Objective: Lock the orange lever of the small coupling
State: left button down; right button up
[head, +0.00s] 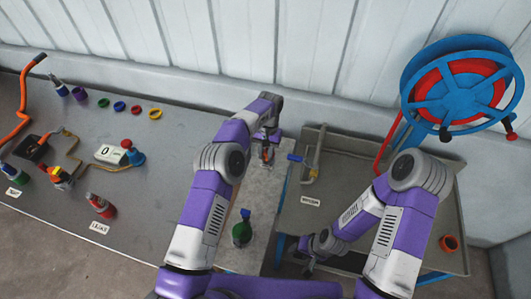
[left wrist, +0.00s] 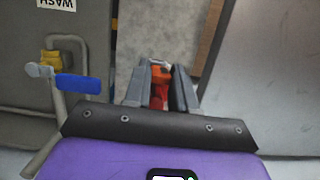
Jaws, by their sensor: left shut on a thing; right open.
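My left gripper (head: 266,156) is at the back of the grey bench, near the gap beside the sink. It is shut on a small red and orange piece, which shows between the two grey fingers in the left wrist view (left wrist: 160,88). Its orange part (left wrist: 160,70) is at the fingertips and the red part is nearer the wrist. The fingers hide much of it, and I cannot tell whether it is the coupling's lever or how the lever stands. My right gripper (head: 309,269) is open and empty, low over the front of the sink.
A blue-handled tap (head: 309,169) stands at the sink (head: 345,157), close to my left gripper. A green bottle (head: 242,230) stands on the bench beside my left arm. A blue hose reel (head: 462,85) is at the back right. A gauge, bottles and coloured rings occupy the left bench.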

pick_arm(q)
jog(key=c, duration=0.9)
grip_release()
jog(key=shift+w, duration=0.25)
jog(key=shift+s, duration=0.1)
jog(key=shift+r, duration=0.1)
jog(key=shift+r, duration=0.3)
jog(key=v, duration=0.3)
jog(key=shift+r, duration=0.35)
jog(key=shift+p+v, duration=1.65)
jog(key=shift+p, duration=0.15)
jog(key=shift+f, duration=0.15)
